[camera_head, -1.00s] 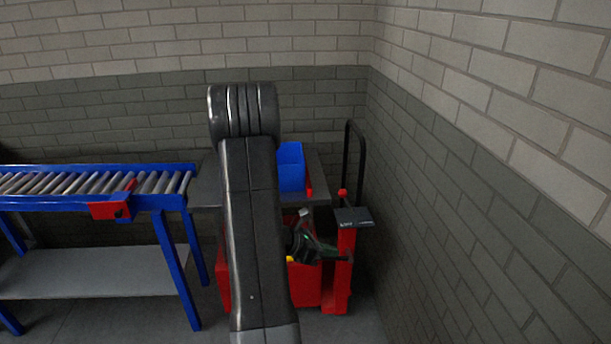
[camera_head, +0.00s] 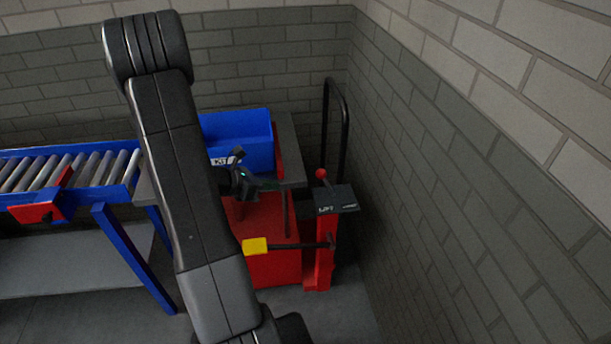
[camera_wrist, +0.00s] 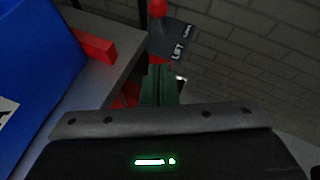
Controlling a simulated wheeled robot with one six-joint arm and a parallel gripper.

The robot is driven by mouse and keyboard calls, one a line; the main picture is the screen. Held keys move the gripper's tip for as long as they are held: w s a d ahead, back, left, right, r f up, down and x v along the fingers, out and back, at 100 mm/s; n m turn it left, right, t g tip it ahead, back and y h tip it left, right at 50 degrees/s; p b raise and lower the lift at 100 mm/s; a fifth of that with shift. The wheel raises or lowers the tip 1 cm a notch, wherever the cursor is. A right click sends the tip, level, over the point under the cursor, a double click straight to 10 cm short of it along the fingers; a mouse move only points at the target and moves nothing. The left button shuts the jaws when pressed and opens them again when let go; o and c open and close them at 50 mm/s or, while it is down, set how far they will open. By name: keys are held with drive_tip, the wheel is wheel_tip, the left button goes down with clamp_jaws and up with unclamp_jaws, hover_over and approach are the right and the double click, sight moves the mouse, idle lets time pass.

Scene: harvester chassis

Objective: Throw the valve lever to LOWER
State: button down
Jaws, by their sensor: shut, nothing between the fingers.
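The valve lever shows as a red knob (camera_head: 321,174) on a short stem at the back of a dark label plate (camera_head: 336,199). The plate tops a red post (camera_head: 320,255) and reads LIFT at its left; the other word is too small to read surely. The knob stands over the LIFT side. In the wrist view the knob (camera_wrist: 157,8) is at the top edge and the plate (camera_wrist: 172,42) is below it. My gripper (camera_head: 274,186) is shut and empty, left of the post and apart from the lever. Its closed fingers (camera_wrist: 160,82) point towards the plate.
A yellow pedal (camera_head: 255,245) on a dark bar juts from the post. A black hoop handle (camera_head: 345,130) stands behind. A blue bin (camera_head: 240,140) sits on the grey top (camera_head: 290,150) at left. A roller conveyor (camera_head: 70,172) is further left; a brick wall (camera_head: 450,190) closes the right.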

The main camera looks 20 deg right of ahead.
approach(304, 181)
drive_tip(key=d+f, duration=0.1)
drive_tip(key=s+d+f, duration=0.1)
drive_tip(key=d, duration=0.1)
drive_tip(key=s+d+f, duration=0.1)
drive_tip(key=d, duration=0.1)
drive_tip(key=shift+p, duration=0.4)
drive_tip(key=shift+w+d+r+p, duration=0.15)
drive_tip(key=shift+d+p, duration=0.1)
drive_tip(key=shift+d, duration=0.35)
drive_tip(key=shift+w+d+r+p, duration=0.15)
drive_tip(key=shift+w+d+p, duration=0.05)
drive_tip(key=shift+d, duration=0.4)
drive_tip(key=shift+w+d+r, duration=0.1)
drive_tip(key=shift+w+d, duration=0.1)
drive_tip(key=shift+d, duration=0.5)
drive_tip(key=shift+r, duration=0.2)
